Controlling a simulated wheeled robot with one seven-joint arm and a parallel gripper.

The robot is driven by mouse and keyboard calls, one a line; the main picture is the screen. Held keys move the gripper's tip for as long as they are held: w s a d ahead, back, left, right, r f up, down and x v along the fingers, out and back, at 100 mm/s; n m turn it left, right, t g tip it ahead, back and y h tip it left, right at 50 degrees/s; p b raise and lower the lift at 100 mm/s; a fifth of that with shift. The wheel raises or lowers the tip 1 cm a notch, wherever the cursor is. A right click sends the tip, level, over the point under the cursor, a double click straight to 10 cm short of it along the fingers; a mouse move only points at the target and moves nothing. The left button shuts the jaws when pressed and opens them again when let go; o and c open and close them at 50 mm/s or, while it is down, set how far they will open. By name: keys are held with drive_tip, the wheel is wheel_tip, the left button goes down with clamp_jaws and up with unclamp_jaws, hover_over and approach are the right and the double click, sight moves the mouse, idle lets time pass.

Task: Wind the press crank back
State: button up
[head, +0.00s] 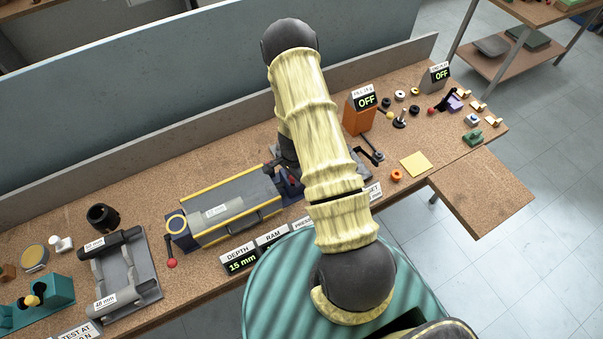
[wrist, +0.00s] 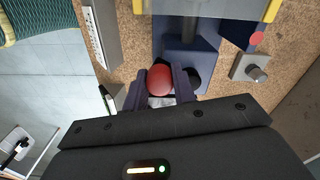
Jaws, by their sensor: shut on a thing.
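The press (head: 225,210) is a long grey box with yellow edges, lying along the bench. Its dark blue end shows in the wrist view (wrist: 188,62). The crank's red knob (wrist: 160,80) sits between the two dark fingers of my gripper (wrist: 160,88), which is shut on it. In the head view my arm covers most of the gripper and the crank at the right end of the press. A lever with a red ball (head: 172,263) hangs at the press's left end. A display marked DEPTH (head: 240,260) reads 15 mm.
A rack with grey cylinders (head: 120,275) stands left of the press. An orange unit (head: 357,115) reading OFF and several small parts stand at the right. A low wall (head: 130,165) runs behind the bench. In the wrist view a grey knob block (wrist: 250,70) is right of my gripper.

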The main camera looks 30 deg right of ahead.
drive_tip(key=shift+d+n, duration=0.25)
drive_tip(key=shift+n, duration=0.05)
drive_tip(key=shift+b, duration=0.3)
drive_tip(key=shift+d+f+n+b, duration=0.1)
drive_tip(key=shift+d+n+b, duration=0.2)
drive_tip(key=shift+n+b, duration=0.35)
drive_tip(key=shift+d+n+b, duration=0.3)
drive_tip(key=shift+n+b, duration=0.15)
drive_tip(key=shift+n, duration=0.3)
drive_tip(key=shift+s+d+r+n, duration=0.1)
drive_tip(key=shift+d+r+n, duration=0.1)
drive_tip(key=shift+n, duration=0.2)
drive_tip(key=o, duration=1.9)
drive_tip(key=shift+s+a+f, duration=0.1)
drive_tip(key=shift+a, duration=0.05)
